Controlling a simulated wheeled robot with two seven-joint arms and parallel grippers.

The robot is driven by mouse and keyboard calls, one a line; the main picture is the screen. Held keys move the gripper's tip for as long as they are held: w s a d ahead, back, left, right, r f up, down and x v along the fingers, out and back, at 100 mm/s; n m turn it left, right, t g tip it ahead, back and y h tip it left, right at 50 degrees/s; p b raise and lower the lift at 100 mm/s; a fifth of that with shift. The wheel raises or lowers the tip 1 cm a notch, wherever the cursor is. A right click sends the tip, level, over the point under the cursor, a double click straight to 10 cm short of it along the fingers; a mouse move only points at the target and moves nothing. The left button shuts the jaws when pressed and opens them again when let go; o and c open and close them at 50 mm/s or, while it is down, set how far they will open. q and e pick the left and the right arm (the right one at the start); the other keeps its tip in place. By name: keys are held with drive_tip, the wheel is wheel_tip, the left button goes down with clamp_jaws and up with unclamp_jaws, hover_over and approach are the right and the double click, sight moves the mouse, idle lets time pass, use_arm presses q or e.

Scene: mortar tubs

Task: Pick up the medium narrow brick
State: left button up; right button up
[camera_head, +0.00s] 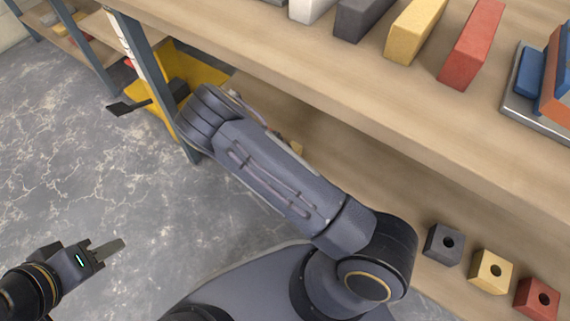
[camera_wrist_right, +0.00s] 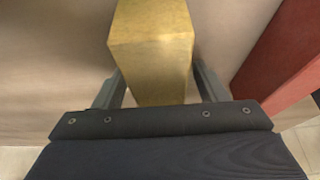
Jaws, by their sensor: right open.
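In the right wrist view, a narrow yellow brick (camera_wrist_right: 152,55) points end-on toward my right gripper (camera_wrist_right: 162,82). The gripper is open, with one finger at each side of the brick's near end and a visible gap on both sides. The brick's far end is out of frame. In the head view the right gripper is hidden behind my arm and the worktop. I cannot tell which of the head view's bricks this one is. My left gripper (camera_head: 108,250) is at the lower left over the floor, away from the bricks; its jaws show edge-on and look empty.
A red brick (camera_wrist_right: 282,62) stands right of the yellow one. On the worktop (camera_head: 310,75) are a white, a grey (camera_head: 361,18), a yellow (camera_head: 413,28) and a red brick (camera_head: 472,45), plus a tray (camera_head: 530,118). Holed blocks (camera_head: 444,244) sit on the lower shelf. A yellow object (camera_head: 195,78) stands beyond a post.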

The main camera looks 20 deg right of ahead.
drive_tip(key=shift+f, duration=0.15)
drive_tip(key=shift+c, duration=0.3)
clamp_jaws()
drive_tip(key=shift+w+r, duration=0.1)
drive_tip(key=shift+r, duration=0.1)
